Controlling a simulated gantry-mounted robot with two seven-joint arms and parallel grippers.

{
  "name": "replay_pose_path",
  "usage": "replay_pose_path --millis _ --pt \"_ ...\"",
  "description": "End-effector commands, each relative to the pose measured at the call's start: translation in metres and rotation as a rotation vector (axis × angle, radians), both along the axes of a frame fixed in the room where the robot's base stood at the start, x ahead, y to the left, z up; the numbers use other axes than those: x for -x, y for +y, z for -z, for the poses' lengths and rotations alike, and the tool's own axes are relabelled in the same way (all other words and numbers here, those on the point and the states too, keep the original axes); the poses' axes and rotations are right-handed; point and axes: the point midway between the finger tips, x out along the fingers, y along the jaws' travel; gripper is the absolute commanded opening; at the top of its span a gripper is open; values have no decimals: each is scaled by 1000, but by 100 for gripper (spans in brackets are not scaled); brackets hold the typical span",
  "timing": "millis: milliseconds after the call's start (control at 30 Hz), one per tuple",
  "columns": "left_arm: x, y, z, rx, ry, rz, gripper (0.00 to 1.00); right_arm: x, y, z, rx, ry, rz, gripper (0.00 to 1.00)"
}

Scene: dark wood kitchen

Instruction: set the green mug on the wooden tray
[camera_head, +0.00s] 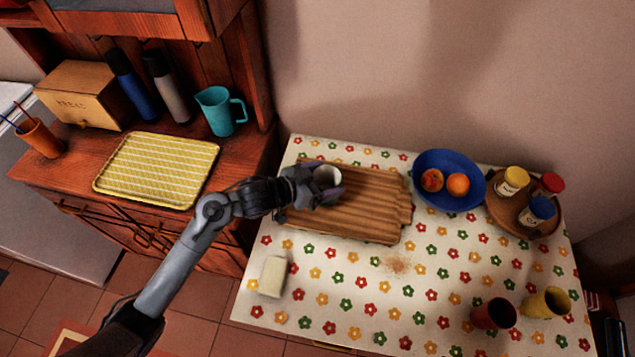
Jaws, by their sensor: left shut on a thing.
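My left gripper (320,187) is over the left part of the wooden tray (365,212), shut on a mug (327,177). The mug's pale, whitish opening faces up; its outer side is mostly hidden by the fingers, so I cannot make out a green colour. The mug looks roughly upright. I cannot tell whether its base touches the tray or is a little above it. The ribbed brown tray lies on the flowered tablecloth and is otherwise bare. My right gripper is not in view.
A blue bowl (449,199) with fruit stands right of the tray, beside a round board (503,215) with jars. Red (493,314) and yellow (547,303) mugs stand at front right. A pale block (272,277) lies front left; crumbs (397,264) lie in front of the tray.

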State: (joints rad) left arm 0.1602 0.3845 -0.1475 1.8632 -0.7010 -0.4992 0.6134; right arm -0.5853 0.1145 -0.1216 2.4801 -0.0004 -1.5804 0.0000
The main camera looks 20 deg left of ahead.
Motion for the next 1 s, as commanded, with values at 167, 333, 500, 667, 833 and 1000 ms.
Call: replay_pose_path --millis 167,333,500,667,833,1000 --pt "-20 23 19 0 -3 -1 42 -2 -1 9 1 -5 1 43" --pt "-29 34 26 0 -2 0 42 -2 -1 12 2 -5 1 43" --pt "-31 36 31 2 -2 1 42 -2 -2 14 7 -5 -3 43" --pt "-30 35 50 2 0 0 42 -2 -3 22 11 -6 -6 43" --pt "-30 36 67 2 -1 0 42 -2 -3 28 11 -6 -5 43" --pt "-31 36 66 1 -3 0 42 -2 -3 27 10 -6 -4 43"
